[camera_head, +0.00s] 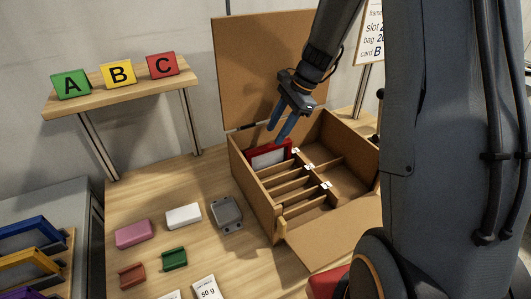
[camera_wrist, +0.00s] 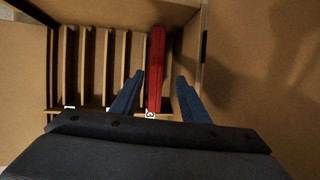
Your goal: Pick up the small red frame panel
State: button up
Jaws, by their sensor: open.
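The small red frame panel (camera_head: 283,151), a red frame around a pale grey face, stands upright in the end slot of the open cardboard box (camera_head: 262,199). In the wrist view the panel (camera_wrist: 156,68) shows edge-on as a red strip. My gripper (camera_head: 279,128) is open, with its blue fingers pointing down just above the panel. In the wrist view the fingers of my gripper (camera_wrist: 159,76) lie on either side of the red strip, with a gap showing on both sides. The panel's lower part is hidden by the box.
Box dividers (camera_head: 290,180) form several slots beside the panel, and the raised lid (camera_head: 262,70) stands behind. Pink (camera_head: 134,234), white (camera_head: 183,216) and grey (camera_head: 227,212) pieces lie on the table. A shelf (camera_head: 125,88) holds A, B and C blocks.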

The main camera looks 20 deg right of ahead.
aim_at(270, 146)
jog(key=x, duration=0.2)
jog(key=p+x, duration=0.2)
jog(key=x, duration=0.1)
jog(key=shift+s+a+f, duration=0.15)
jog(key=shift+s+f, duration=0.2)
jog(key=shift+f, duration=0.05)
jog(key=shift+w+a+f, duration=0.1)
jog(key=shift+a+f, duration=0.15)
jog(key=shift+f, duration=0.4)
jog(key=shift+f, duration=0.25)
grip_shut()
